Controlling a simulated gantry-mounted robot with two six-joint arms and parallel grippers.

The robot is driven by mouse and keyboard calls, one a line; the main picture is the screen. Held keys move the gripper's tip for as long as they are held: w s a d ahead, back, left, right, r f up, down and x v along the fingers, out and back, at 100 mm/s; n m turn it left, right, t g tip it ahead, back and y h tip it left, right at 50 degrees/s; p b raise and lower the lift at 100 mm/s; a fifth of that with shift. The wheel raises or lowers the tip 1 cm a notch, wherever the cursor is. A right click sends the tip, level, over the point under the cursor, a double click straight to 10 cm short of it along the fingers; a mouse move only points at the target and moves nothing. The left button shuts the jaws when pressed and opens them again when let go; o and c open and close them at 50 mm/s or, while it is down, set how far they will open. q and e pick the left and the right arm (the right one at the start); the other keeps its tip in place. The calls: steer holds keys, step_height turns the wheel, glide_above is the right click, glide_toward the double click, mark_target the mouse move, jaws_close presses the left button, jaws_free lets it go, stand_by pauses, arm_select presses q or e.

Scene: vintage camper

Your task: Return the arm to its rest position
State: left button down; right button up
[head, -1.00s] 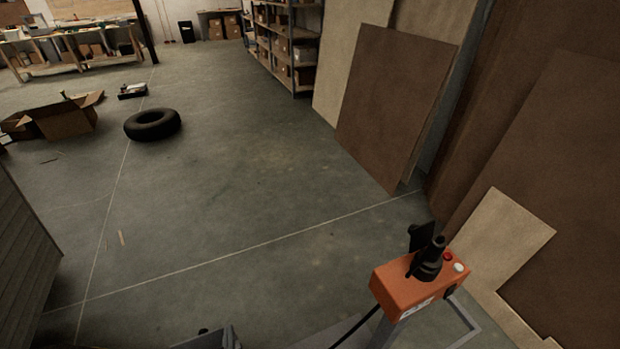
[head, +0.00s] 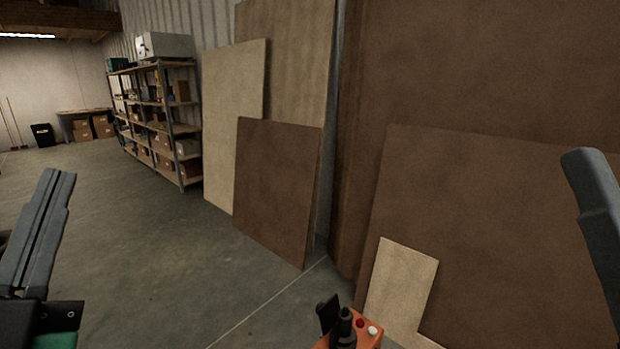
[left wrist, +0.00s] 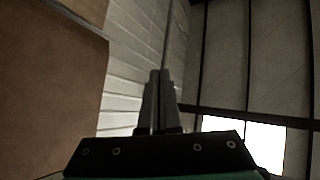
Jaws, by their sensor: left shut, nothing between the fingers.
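My left gripper (head: 58,176) is raised at the left edge of the head view, its two grey fingers pressed together and pointing up. It also shows in the left wrist view (left wrist: 160,74), where the fingers are shut with nothing between them. My right gripper (head: 588,165) shows only as a dark grey part at the right edge of the head view. Its jaws cannot be made out. Neither gripper is seen touching anything.
Large brown panels (head: 480,220) and pale boards (head: 232,125) lean on the wall. A metal shelf (head: 172,130) with boxes stands farther back. An orange control box (head: 365,342) is at the bottom. The grey floor (head: 180,260) at left centre is clear.

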arm_select(q)
steer(key=s+d+r+n+t+h, duration=0.2)
steer(key=s+d+r+n+h, duration=0.15)
steer(key=s+h, duration=0.35)
step_height(320, 180, up, 38)
steer(key=w+p, duration=0.1)
steer(key=p, duration=3.7)
steer(key=shift+d, duration=0.45)
